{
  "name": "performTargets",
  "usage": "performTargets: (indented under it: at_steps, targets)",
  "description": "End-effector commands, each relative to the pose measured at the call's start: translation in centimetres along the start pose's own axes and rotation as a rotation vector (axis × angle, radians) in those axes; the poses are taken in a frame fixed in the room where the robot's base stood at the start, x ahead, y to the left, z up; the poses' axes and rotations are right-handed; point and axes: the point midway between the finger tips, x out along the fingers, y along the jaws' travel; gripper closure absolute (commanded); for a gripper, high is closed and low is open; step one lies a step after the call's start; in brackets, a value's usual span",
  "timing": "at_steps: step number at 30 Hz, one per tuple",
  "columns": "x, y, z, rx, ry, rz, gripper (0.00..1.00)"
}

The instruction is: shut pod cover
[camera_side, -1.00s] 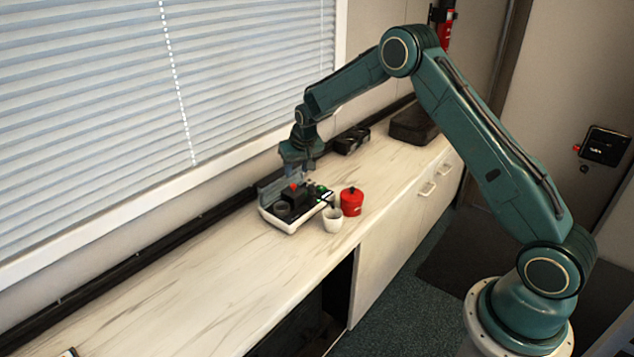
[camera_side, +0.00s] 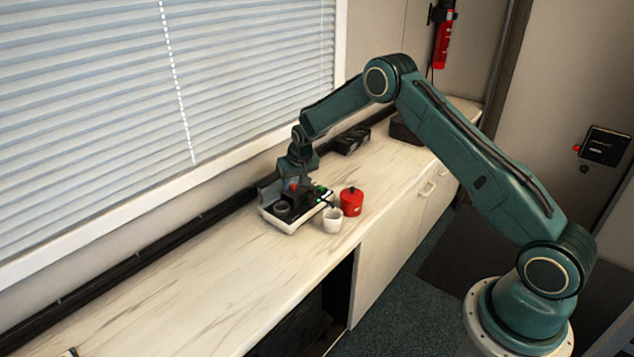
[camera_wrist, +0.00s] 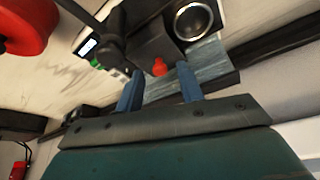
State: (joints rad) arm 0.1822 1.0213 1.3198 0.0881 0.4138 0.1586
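A small machine with a white base (camera_side: 283,222) stands on the counter. Its black body (camera_wrist: 152,45) has a red knob (camera_wrist: 160,67) and a round metal-rimmed opening (camera_wrist: 193,20). A grey flat panel (camera_side: 267,188) stands up along its window side; it also shows in the wrist view (camera_wrist: 208,58). I cannot tell for certain which part is the pod cover. My gripper (camera_side: 299,183) is low over the machine, pointing down. In the wrist view its two blue fingers (camera_wrist: 160,70) are apart, with the red knob showing between their tips. Contact is unclear.
A white cup (camera_side: 333,220) and a red lidded pot (camera_side: 351,201) stand close by on the room side. A black object (camera_side: 351,140) lies farther along by the wall.

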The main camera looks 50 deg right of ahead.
Motion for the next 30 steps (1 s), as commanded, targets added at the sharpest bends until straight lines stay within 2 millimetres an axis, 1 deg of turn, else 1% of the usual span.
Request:
performTargets:
  at_steps: [1,5,6,11,13,16,21,24,30]
  targets:
    - [0.0,0.0,0.0,0.0,0.0,0.0,0.72]
    - [0.0,0.0,0.0,0.0,0.0,0.0,0.98]
    - [0.0,0.0,0.0,0.0,0.0,0.0,1.0]
    - [0.0,-0.1,0.0,0.0,-0.001,0.0,1.0]
    - [-0.1,-0.4,0.1,-0.001,-0.001,-0.001,1.0]
    - [-0.2,-1.4,0.5,-0.003,-0.001,-0.002,1.0]
    - [-0.6,-4.1,1.6,-0.004,-0.001,-0.002,1.0]
    - [-0.8,-5.2,2.0,-0.002,-0.001,-0.002,1.0]
    - [-0.8,-5.6,2.2,-0.002,-0.002,-0.003,1.0]
